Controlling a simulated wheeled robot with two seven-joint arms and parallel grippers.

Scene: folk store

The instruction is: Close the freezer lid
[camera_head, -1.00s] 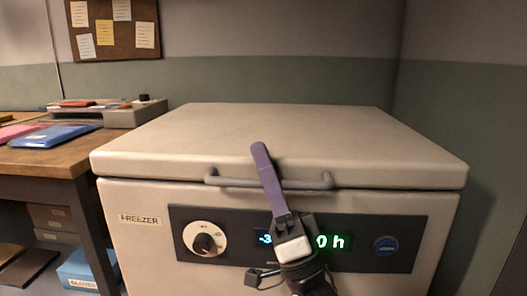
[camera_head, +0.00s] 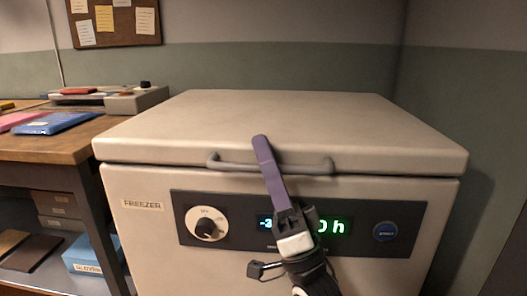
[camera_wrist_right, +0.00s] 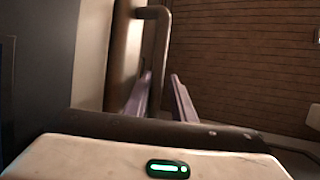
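The freezer lid (camera_head: 290,115) is a pale grey slab lying flat on the freezer body (camera_head: 140,235), with only a thin dark seam between them. A grey bar handle (camera_head: 225,164) runs along the lid's front edge. My right gripper (camera_head: 262,142) reaches up in front of the freezer, its purple fingers crossing the handle. In the right wrist view the handle (camera_wrist_right: 159,60) lies between the two fingers, which stand apart with small gaps beside the bar. The gripper looks open around it. My left gripper is not in view.
A wooden desk (camera_head: 50,148) with folders stands at the left. A wall is close on the right.

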